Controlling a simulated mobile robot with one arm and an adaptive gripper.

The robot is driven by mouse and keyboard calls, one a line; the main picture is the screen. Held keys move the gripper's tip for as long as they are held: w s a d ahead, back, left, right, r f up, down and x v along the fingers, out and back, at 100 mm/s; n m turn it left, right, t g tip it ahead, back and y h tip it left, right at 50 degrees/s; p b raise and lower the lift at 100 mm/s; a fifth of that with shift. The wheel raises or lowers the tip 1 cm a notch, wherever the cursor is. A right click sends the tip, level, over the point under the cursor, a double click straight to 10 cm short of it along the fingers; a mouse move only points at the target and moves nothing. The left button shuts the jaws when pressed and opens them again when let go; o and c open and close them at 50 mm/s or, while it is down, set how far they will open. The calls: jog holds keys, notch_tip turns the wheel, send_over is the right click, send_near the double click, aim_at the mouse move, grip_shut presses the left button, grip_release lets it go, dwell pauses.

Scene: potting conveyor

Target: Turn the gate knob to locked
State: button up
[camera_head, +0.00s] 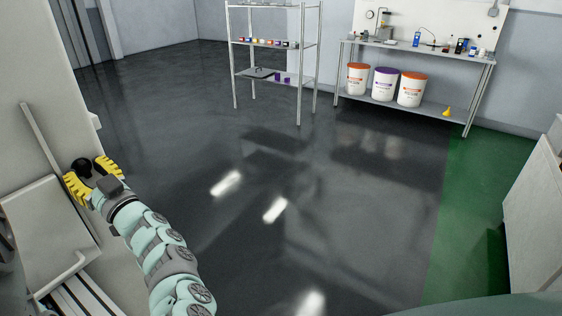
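A black round knob (82,166) sticks out from the pale machine at the left edge of the head view. It is taken to be the gate knob; I see no locked or unlocked mark on it. My gripper (86,172) has yellow ribbed fingers spread on either side of the knob. The knob fills most of the gap between the fingertips. I cannot tell whether the fingers touch it. The gripper partly hides the knob's near side and its base.
The pale machine (40,110) has a slanted panel and a light bar (60,275) close by my arm. A metal shelf (275,80) and a workbench (415,50) with several buckets stand at the back. A white cabinet (540,220) is at right. The dark floor between is clear.

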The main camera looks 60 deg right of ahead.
jog(key=shift+o, duration=0.5)
jog(key=shift+s, duration=0.1)
jog(key=v, duration=1.2)
